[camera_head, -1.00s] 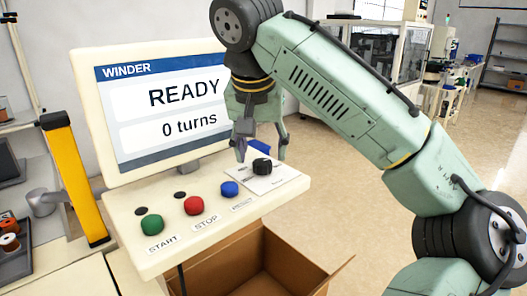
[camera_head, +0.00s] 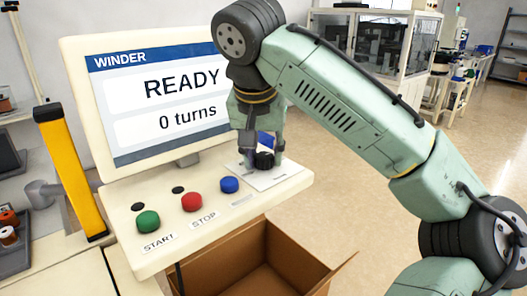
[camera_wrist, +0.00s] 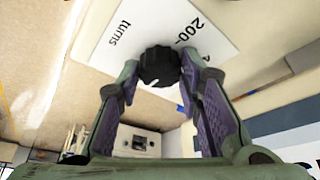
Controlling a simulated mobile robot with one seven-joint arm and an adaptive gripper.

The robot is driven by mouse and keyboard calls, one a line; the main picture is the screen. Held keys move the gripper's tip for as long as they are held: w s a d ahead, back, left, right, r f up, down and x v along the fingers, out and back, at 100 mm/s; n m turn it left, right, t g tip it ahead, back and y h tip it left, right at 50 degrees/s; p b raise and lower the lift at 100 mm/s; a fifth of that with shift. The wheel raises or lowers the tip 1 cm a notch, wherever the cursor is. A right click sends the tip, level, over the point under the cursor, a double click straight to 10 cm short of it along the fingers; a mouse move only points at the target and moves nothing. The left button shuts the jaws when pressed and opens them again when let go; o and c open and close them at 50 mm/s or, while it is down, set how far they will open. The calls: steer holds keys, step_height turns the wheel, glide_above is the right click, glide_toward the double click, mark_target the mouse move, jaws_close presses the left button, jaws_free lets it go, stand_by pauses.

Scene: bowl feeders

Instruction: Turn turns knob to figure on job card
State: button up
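The black turns knob (camera_head: 264,160) sits on a white printed plate at the right end of the winder's panel (camera_head: 120,232). In the wrist view the knob (camera_wrist: 159,64) shows a white pointer mark, with "turns" and "200" printed on the plate (camera_wrist: 120,38). My gripper (camera_head: 263,158) points down over the knob, its fingers one on each side. In the wrist view my gripper (camera_wrist: 159,78) looks open, with its tips very near the knob; contact is not clear. The winder screen (camera_head: 160,90) reads "READY" and "0 turns". I cannot make out a job card.
Green (camera_head: 148,221), red (camera_head: 192,202) and blue (camera_head: 229,185) buttons stand left of the knob on the panel. An open cardboard box (camera_head: 265,270) is below the panel. A yellow post (camera_head: 70,170) stands at the left. The floor at right is clear.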

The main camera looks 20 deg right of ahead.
steer(key=c, duration=0.6)
steer(key=shift+n, duration=0.4)
steer(key=n+y, duration=0.1)
steer(key=n, duration=0.1)
steer(key=n+y, duration=0.1)
steer(key=n, duration=0.2)
steer(key=shift+d+n+t, duration=0.1)
steer(key=shift+n+t, duration=0.2)
steer(key=shift+t, duration=0.1)
steer(key=n+y, duration=0.1)
steer(key=n, duration=0.1)
steer(key=n+y, duration=0.1)
steer(key=n, duration=0.2)
steer(key=shift+d+g, duration=0.15)
steer(key=shift+g, duration=0.15)
steer(key=n+y, duration=0.1)
steer(key=n, duration=0.2)
steer(key=n+g+y, duration=0.1)
steer(key=n, duration=0.2)
steer(key=shift+w+d+n+g, duration=0.1)
steer(key=shift+w+n+g, duration=0.05)
steer(key=shift+n+g, duration=0.15)
steer(key=n+g, duration=0.1)
steer(key=n, duration=0.2)
steer(key=n+g, duration=0.1)
steer(key=n, duration=0.1)
steer(key=shift+w+n+y, duration=0.1)
steer(key=shift+n+y, duration=0.3)
